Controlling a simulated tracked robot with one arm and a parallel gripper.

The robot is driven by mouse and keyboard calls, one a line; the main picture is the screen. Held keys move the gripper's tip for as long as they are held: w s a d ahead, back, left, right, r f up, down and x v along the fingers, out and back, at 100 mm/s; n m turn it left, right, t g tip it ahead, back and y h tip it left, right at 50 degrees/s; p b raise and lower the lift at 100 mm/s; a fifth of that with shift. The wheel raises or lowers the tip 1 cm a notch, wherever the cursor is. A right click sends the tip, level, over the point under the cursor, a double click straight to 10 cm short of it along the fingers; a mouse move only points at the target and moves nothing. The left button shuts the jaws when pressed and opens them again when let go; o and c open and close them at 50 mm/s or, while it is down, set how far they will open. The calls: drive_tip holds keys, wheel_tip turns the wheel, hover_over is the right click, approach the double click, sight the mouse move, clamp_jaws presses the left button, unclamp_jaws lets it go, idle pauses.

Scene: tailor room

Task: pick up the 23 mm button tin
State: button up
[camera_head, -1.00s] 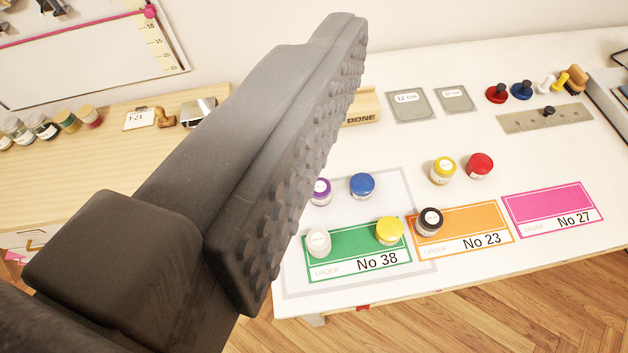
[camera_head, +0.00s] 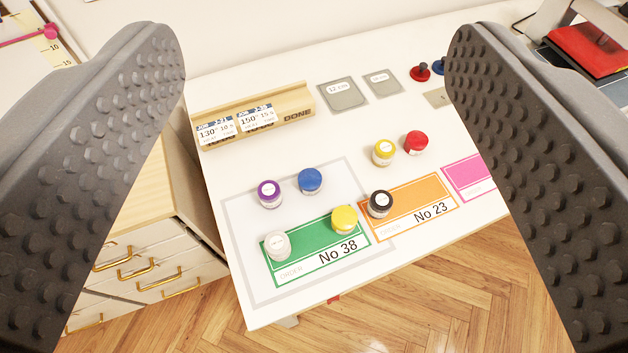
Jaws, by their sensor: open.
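Several small round tins stand on the white table (camera_head: 225,175); their lid labels are too small to read, so I cannot tell which is the 23 mm button tin. They are a purple-lidded tin (camera_head: 269,194), a blue one (camera_head: 310,180), a white one (camera_head: 277,245), a yellow one (camera_head: 344,219), a black one (camera_head: 380,204), a second yellow one (camera_head: 383,152) and a red one (camera_head: 416,142). My gripper (camera_head: 315,40) is open and empty, its studded fingers framing the tins from both sides, apart from them all.
The white and yellow tins stand on the green No 38 card (camera_head: 305,238). The black tin is at the left edge of the orange No 23 card (camera_head: 430,194). A pink card (camera_head: 470,177) lies right. A wooden DONE rack (camera_head: 285,97) and grey plates (camera_head: 343,93) lie behind.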

drive_tip(key=shift+o, duration=0.3)
drive_tip(key=shift+o, duration=0.7)
drive_tip(key=shift+w+f, duration=0.1)
drive_tip(key=shift+w, duration=0.05)
drive_tip(key=w+d+f+h+b, duration=0.1)
drive_tip(key=w+d+f+b, duration=0.15)
drive_tip(key=w+f, duration=0.65)
drive_tip(key=w+d+f+h+b, duration=0.1)
drive_tip(key=w+d+f+b, duration=0.2)
drive_tip(key=f, duration=1)
drive_tip(key=n+g+y+b, duration=0.2)
drive_tip(key=g+y+b, duration=0.1)
drive_tip(key=y, duration=0.1)
approach(311, 180)
drive_tip(key=shift+w+a+f+y+b, duration=0.1)
drive_tip(key=shift+w+f+y+b, duration=0.2)
drive_tip(key=shift+w+f+b, duration=0.6)
drive_tip(key=shift+r+b+x, duration=0.15)
drive_tip(key=shift+b+x, duration=0.1)
drive_tip(key=shift+x, duration=1.45)
drive_tip(key=shift+r+b+x, duration=0.2)
drive_tip(key=shift+x, duration=1.5)
drive_tip(key=shift+w, duration=0.1)
drive_tip(key=c, duration=1.1)
